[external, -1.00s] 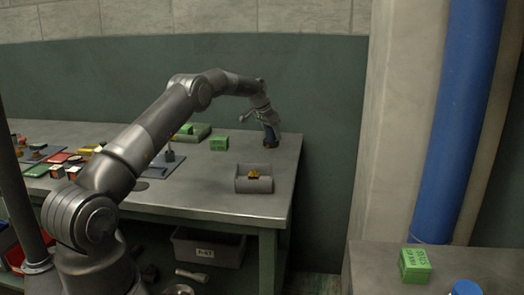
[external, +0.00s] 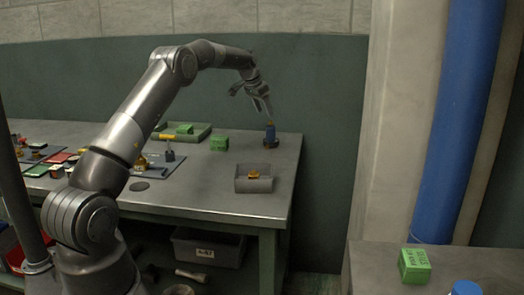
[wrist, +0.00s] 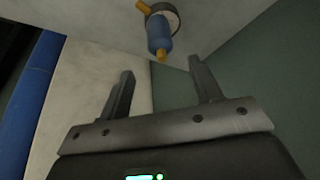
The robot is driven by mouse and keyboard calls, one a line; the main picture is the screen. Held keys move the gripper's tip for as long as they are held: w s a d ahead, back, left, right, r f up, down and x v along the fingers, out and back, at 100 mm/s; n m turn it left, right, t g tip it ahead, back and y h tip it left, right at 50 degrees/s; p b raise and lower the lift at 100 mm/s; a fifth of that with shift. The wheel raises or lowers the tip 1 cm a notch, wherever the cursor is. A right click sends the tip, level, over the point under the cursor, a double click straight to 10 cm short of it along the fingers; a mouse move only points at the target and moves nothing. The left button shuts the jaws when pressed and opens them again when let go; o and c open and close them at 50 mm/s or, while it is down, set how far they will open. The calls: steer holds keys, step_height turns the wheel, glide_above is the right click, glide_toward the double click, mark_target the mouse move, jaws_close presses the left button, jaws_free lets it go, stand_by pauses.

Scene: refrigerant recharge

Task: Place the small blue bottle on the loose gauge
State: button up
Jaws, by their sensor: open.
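The small blue bottle (external: 270,134) stands upright near the far right corner of the workbench, its orange tip showing in the wrist view (wrist: 158,34). It appears to rest on the loose gauge (external: 270,145), a dark round piece with a brass-coloured fitting, partly hidden by the bottle. In the wrist view, the gauge's ring (wrist: 177,17) shows behind the bottle. My gripper (external: 254,103) is above and slightly left of the bottle. Its fingers are apart and empty in the wrist view (wrist: 161,68), clear of the bottle.
A grey open bin (external: 254,185) with a brass-coloured part stands in front of the bottle. A green box (external: 219,144) and a green tray (external: 200,130) lie to the left. The bench (external: 215,200) ends just right of the bottle; a wall stands behind.

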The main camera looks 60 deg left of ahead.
steer(key=s+d+r, duration=0.6)
steer(key=d, duration=0.3)
steer(key=s+d+r, duration=0.6)
steer(key=d, duration=0.3)
steer(key=s+d+r, duration=0.6)
steer(key=d, duration=0.3)
steer(key=s+d+f, duration=0.2)
steer(key=s+d, duration=0.2)
steer(key=s, duration=0.5)
steer(key=s+d+f, duration=0.3)
steer(key=s+d, duration=0.1)
steer(key=s, duration=0.6)
steer(key=s+d+f+t, duration=0.1)
steer(key=s+d+f, duration=0.2)
steer(key=s, duration=0.7)
steer(key=shift+s+d+f, duration=0.2)
steer(key=shift+d+f, duration=0.05)
steer(key=shift+d, duration=0.3)
